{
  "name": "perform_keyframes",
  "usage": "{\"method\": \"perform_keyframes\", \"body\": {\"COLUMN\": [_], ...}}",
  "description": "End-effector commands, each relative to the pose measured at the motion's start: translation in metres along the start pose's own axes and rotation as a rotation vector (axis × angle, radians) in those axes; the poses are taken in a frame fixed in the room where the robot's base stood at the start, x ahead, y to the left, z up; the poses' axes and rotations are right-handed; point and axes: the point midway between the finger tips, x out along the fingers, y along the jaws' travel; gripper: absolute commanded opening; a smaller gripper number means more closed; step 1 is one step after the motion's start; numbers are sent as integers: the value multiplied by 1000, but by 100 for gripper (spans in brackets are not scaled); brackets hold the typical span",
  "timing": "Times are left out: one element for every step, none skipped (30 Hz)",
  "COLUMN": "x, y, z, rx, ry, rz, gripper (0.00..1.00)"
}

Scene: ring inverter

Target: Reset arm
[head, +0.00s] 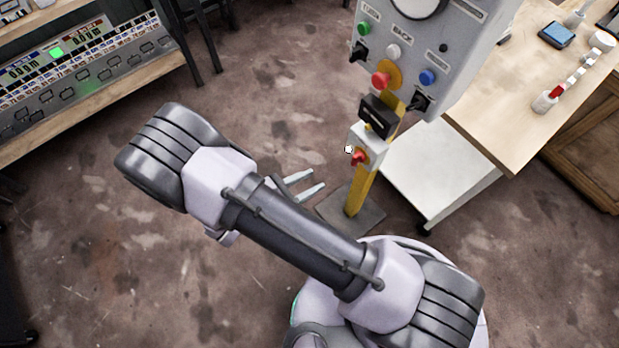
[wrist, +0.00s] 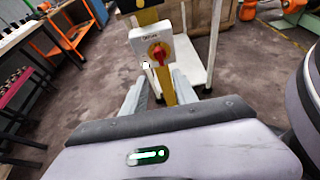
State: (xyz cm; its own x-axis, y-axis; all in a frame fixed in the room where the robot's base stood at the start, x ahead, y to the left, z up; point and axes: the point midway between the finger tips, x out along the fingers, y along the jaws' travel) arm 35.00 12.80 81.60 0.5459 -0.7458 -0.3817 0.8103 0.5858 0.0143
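My gripper (head: 318,178) shows partly behind my own forearm in the head view. Its two grey fingers are apart with nothing between them. In the wrist view the fingers (wrist: 161,80) are also apart. They point towards a yellow post carrying a white box with a red rotary switch (wrist: 157,54). The same red switch (head: 358,157) is in the head view, to the right of the fingertips and clear of them. My arm is bent across the middle of the head view.
A grey control panel (head: 432,50) with coloured buttons tops the yellow post (head: 361,190). An instrument shelf (head: 95,120) is at upper left. The floor at left is open.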

Motion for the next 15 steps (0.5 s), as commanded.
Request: {"method": "perform_keyframes", "body": {"x": [-1, -1, -1, -1, -1, -1, -1, -1, -1, -1, -1, -1, -1, -2, -2], "y": [0, 0, 0, 0, 0, 0, 0, 0, 0, 0, 0, 0, 0, 1, 0], "z": [0, 0, 0, 0, 0, 0, 0, 0, 0, 0, 0, 0, 2, 7, 19], "rx": [0, 0, 0, 0, 0, 0, 0, 0, 0, 1, 1, 2, 11, 32, 86], "ry": [0, 0, 0, 0, 0, 0, 0, 0, 0, 0, 0, 0, 4, 11, 29], "rz": [0, 0, 0, 0, 0, 0, 0, 0, 0, 0, 0, -1, -7, -21, -59], "gripper": [35, 35, 35, 35, 35, 35, 35, 35, 35, 35, 35, 35, 35, 35, 35]}}
